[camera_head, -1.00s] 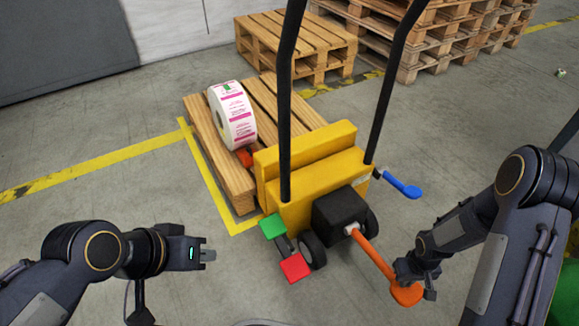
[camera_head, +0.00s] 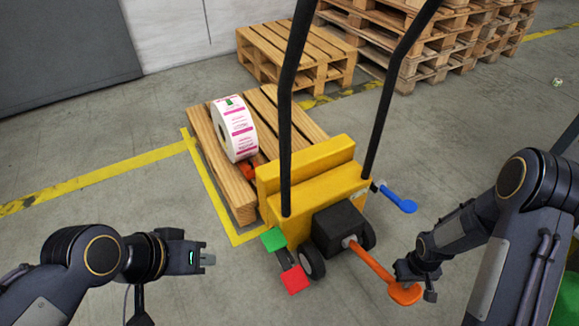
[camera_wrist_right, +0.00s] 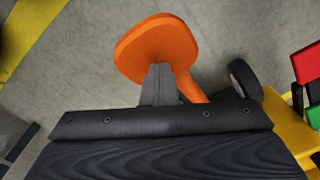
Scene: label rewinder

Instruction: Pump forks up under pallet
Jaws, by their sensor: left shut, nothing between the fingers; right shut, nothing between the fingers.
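The yellow lift truck (camera_head: 325,193) stands with a black handle frame above it. Its forks are mostly hidden under the wooden pallet (camera_head: 226,167), which bears a white label roll (camera_head: 237,128); I cannot tell the fork height. An orange foot pedal (camera_head: 403,294) sticks out from the black block (camera_head: 338,231). My right gripper (camera_head: 414,281) is shut and empty at the pedal's end. In the right wrist view its fingers (camera_wrist_right: 158,82) overlap the orange pedal (camera_wrist_right: 155,45); contact is unclear. My left gripper (camera_head: 208,259) is shut and empty, left of the truck.
A green pedal (camera_head: 273,239) and a red pedal (camera_head: 295,280) sit at the truck's left. A blue lever (camera_head: 399,200) juts out on its right. An empty pallet (camera_head: 295,55) and stacked pallets (camera_head: 420,50) stand behind. The floor at left is clear.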

